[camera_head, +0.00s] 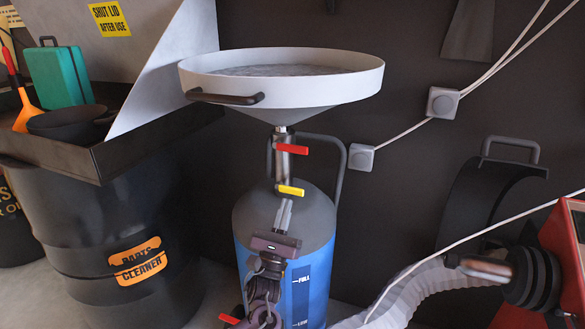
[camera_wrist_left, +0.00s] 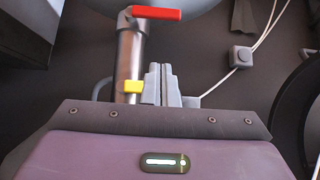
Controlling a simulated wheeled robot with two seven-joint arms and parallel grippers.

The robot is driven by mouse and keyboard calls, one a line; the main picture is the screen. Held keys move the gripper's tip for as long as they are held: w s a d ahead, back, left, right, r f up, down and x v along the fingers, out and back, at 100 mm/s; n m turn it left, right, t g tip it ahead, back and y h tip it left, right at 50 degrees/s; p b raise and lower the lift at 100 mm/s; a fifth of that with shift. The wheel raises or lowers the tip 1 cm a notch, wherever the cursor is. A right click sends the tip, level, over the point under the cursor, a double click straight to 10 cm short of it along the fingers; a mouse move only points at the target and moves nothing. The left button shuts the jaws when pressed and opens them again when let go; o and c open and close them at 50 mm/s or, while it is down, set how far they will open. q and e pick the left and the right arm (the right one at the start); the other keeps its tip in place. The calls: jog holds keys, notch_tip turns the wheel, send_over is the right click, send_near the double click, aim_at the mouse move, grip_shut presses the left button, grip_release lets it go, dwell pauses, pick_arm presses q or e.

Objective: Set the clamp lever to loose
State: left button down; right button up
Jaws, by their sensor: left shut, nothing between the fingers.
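A blue and grey tank (camera_head: 308,270) carries a metal tube (camera_head: 283,165) with two levers. A red lever (camera_head: 292,149) sticks out to the right high on the tube. A yellow lever (camera_head: 290,190) sits lower, near the tank top. Neither is labelled, so I cannot tell for sure which is the clamp lever. The left wrist view shows the red lever (camera_wrist_left: 156,13) and the yellow lever (camera_wrist_left: 132,87). My left gripper (camera_head: 286,204) is shut and empty, just below the yellow lever in the head view; its fingers (camera_wrist_left: 160,70) show right of it in the wrist view. Contact is unclear.
A wide white drain pan (camera_head: 325,86) with a dark handle tops the tube. A grey hoop handle (camera_head: 342,165) stands behind it. A black drum with a parts cleaner label (camera_head: 138,260) stands left. A red machine (camera_head: 565,240) and ribbed hose (camera_head: 420,285) are at right.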

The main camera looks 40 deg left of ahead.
aim_at(290, 147)
pick_arm(q)
jog(key=shift+y, duration=0.3)
jog(key=x, duration=0.7)
jog(key=shift+w+r, duration=0.2)
jog(key=shift+w, duration=0.05)
notch_tip(290, 147, up, 4)
jog(key=shift+s+f+p, duration=0.1)
jog(key=shift+f+p, duration=0.1)
jog(key=shift+p, duration=0.1)
pick_arm(e)
jog(key=shift+w+d+r, duration=0.1)
jog(key=shift+d+r, duration=0.15)
jog(key=shift+d, duration=0.2)
pick_arm(q)
jog(key=shift+r, duration=0.1)
pick_arm(e)
jog(key=shift+g, duration=0.3)
